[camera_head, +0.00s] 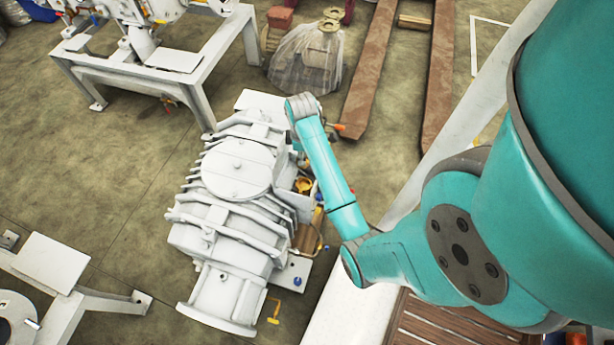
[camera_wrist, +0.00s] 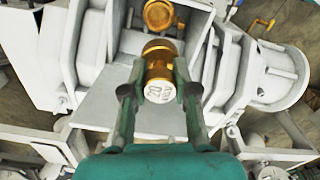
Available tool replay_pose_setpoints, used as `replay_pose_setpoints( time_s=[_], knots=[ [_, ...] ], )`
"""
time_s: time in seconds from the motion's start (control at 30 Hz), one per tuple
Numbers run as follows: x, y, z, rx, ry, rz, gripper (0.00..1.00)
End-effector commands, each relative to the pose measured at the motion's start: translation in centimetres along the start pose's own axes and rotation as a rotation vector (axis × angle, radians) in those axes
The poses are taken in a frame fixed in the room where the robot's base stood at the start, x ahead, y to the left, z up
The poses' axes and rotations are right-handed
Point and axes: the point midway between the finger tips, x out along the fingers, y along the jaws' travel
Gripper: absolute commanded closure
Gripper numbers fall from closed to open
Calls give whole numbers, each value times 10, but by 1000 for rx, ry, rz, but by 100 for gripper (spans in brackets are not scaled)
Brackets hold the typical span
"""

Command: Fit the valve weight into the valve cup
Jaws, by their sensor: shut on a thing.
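The valve weight (camera_wrist: 158,60) is a brass cylinder with a pale, marked end face turned toward the wrist camera. My gripper (camera_wrist: 158,89) is shut on it, one finger on each side. A round brass part, which looks like the valve cup (camera_wrist: 158,14), shows just beyond the weight at the top of the wrist view. The weight and cup appear apart, though their true distance is hard to judge. In the head view a small brass cup shape (camera_head: 303,185) sits beside the white pump. The gripper and weight cannot be made out there.
The large white pump (camera_head: 238,168) with ribbed sides stands close left of my arm. A white frame table (camera_head: 196,60) stands behind it. Brown beams (camera_head: 372,75) lie on the floor at the back. A wrapped bundle (camera_head: 308,60) is near them. Open floor lies left of the pump.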

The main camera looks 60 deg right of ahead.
Motion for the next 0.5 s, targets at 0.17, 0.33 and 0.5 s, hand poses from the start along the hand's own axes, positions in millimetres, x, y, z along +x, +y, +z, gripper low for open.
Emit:
replay_pose_setpoints(
  time_s=[0.17,0.33,0.5],
  knots=[
    [24,-2,1,0,-2,-5,100],
    [64,-2,1,0,-2,-5,100],
    [102,-1,0,1,-2,-4,100]
  ],
)
